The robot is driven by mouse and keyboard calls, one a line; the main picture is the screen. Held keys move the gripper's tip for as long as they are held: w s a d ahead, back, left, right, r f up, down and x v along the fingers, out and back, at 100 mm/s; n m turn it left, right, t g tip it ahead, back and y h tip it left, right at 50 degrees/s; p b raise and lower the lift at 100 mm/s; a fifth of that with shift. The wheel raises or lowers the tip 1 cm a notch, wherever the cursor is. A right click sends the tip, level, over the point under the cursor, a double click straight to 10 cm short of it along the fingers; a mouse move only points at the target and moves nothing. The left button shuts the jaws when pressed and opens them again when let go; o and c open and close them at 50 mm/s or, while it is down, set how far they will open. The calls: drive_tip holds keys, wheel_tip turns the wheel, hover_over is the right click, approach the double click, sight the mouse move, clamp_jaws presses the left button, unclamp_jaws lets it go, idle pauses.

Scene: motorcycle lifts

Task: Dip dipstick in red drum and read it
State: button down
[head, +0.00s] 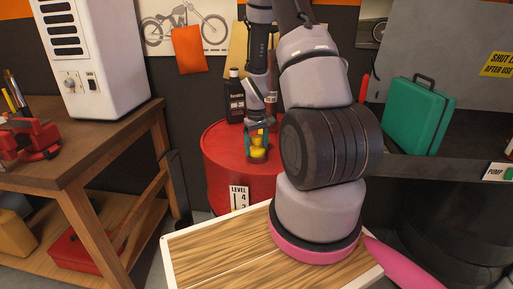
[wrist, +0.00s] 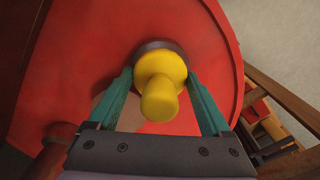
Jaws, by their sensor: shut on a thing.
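The red drum (head: 222,160) stands behind my wooden-topped base, with its red top filling much of the wrist view (wrist: 75,65). My gripper (head: 258,150) points down over the drum top and is shut on the yellow handle (wrist: 160,97) of the dipstick. The handle also shows in the head view (head: 257,154). Teal fingers sit on either side of it in the wrist view. A dark ring (wrist: 141,50) shows on the drum top just behind the handle. The stick below the handle is hidden, so I cannot tell how deep it sits.
A LEVEL sign (head: 239,198) is on the drum's front. A black bottle (head: 235,100) stands at the drum's back. A wooden workbench (head: 110,135) with a white machine (head: 95,60) is at left. A green case (head: 416,115) stands at right on a dark surface.

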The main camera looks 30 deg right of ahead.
idle(0.4)
wheel_tip(320, 180, up, 36)
drive_tip(key=shift+r, duration=0.25)
idle(1.6)
drive_tip(key=shift+s, duration=0.1)
idle(0.3)
